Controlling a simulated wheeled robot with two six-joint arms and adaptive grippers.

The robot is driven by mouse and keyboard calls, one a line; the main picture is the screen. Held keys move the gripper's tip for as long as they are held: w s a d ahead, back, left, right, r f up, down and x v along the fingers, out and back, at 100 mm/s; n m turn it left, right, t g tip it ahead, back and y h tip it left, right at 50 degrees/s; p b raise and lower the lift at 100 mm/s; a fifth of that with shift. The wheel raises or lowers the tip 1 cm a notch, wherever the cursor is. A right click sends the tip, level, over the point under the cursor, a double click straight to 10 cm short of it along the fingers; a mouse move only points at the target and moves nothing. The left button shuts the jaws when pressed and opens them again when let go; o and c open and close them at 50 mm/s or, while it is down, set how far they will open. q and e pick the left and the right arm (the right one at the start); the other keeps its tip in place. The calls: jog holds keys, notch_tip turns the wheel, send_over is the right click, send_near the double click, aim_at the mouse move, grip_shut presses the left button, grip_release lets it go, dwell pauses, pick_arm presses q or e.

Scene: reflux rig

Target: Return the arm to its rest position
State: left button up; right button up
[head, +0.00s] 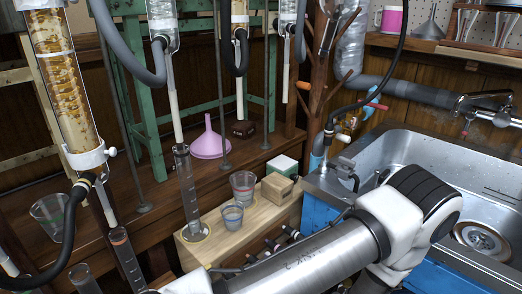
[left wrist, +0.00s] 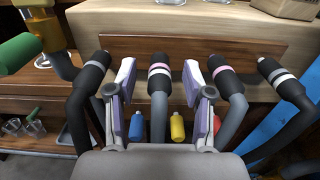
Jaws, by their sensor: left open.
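In the left wrist view my left gripper (left wrist: 158,80) is open, with its two pale-lined fingers apart. A black hose end with white and pink bands (left wrist: 159,75) shows between the fingers; I cannot tell whether they touch it. More banded hose ends stand alongside, one at the left (left wrist: 97,65), one with a pink band (left wrist: 218,68) and one at the far right (left wrist: 277,70). In the head view one of my silver and white arm links crosses the lower right, and no gripper shows there. My right gripper is in neither view.
A wooden shelf (head: 265,213) holds a graduated cylinder (head: 187,190), two beakers and a small box. A pink funnel (head: 209,143) stands on the bench behind. A steel sink (head: 395,150) is at the right. A tall amber-filled column (head: 65,85) stands at the left.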

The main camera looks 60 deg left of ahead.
pick_arm(q)
notch_tip(320, 180, up, 10)
jog(key=shift+f, duration=0.15)
dwell(0.3)
